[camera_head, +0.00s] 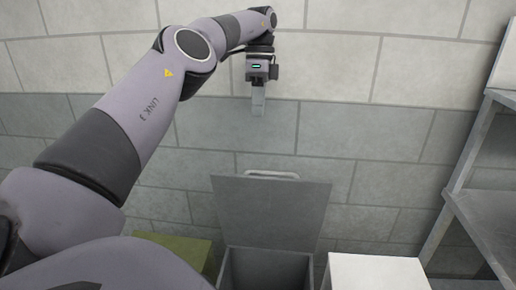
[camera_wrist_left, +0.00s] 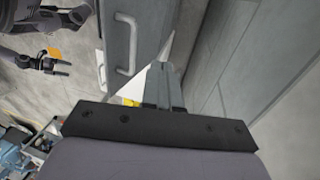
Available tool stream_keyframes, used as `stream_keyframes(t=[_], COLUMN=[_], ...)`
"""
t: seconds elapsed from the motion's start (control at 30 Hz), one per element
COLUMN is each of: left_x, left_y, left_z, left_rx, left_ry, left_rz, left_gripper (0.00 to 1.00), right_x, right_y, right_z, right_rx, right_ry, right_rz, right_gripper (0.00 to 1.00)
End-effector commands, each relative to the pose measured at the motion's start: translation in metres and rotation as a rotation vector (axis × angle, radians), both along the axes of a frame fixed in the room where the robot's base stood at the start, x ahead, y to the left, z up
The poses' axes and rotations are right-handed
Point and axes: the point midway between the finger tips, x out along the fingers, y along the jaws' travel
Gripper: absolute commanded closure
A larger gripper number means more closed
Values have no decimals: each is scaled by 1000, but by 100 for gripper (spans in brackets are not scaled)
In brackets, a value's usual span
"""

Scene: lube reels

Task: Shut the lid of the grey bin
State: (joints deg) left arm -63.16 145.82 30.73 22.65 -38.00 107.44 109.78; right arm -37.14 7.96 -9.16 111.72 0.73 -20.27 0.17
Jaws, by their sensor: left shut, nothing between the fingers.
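The grey bin (camera_head: 262,268) stands on the floor against the wall, its open top facing me. Its lid (camera_head: 268,212) stands up, leaning back near the wall, with a pale handle (camera_head: 272,175) on its top edge. The lid (camera_wrist_left: 117,60) and its handle (camera_wrist_left: 131,45) also show in the left wrist view. My left gripper (camera_head: 258,112) points down, shut and empty, above the handle and apart from it. Its fingers (camera_wrist_left: 163,88) show in the wrist view too. My right gripper (camera_wrist_left: 69,67) appears small and dark in the wrist view, its fingers apart.
A green box (camera_head: 185,247) stands left of the bin, partly behind my arm. A white box (camera_head: 378,272) stands right of it. A grey metal shelf (camera_head: 485,220) is at the far right. The tiled wall (camera_head: 350,125) rises close behind the lid.

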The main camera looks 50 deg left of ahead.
Motion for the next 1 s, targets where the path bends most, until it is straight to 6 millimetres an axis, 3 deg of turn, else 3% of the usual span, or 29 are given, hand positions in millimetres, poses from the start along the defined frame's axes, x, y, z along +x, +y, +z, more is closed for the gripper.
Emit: stream_keyframes(t=[0.37,0.67,1.0], left_x=[-1,-7,-16], left_y=[-8,-12,-19], left_z=[-17,-48,-96], left_rx=[9,4,3], left_ry=[8,9,10], left_rz=[-6,-2,-3], left_gripper=[100,100,100], right_x=[-1,-2,-1], right_y=[0,-1,-1], right_z=[-15,-25,-22], right_rx=[-1,-2,-1], right_ry=[3,5,4], right_rz=[0,-1,-1], right_gripper=[5,5,5])
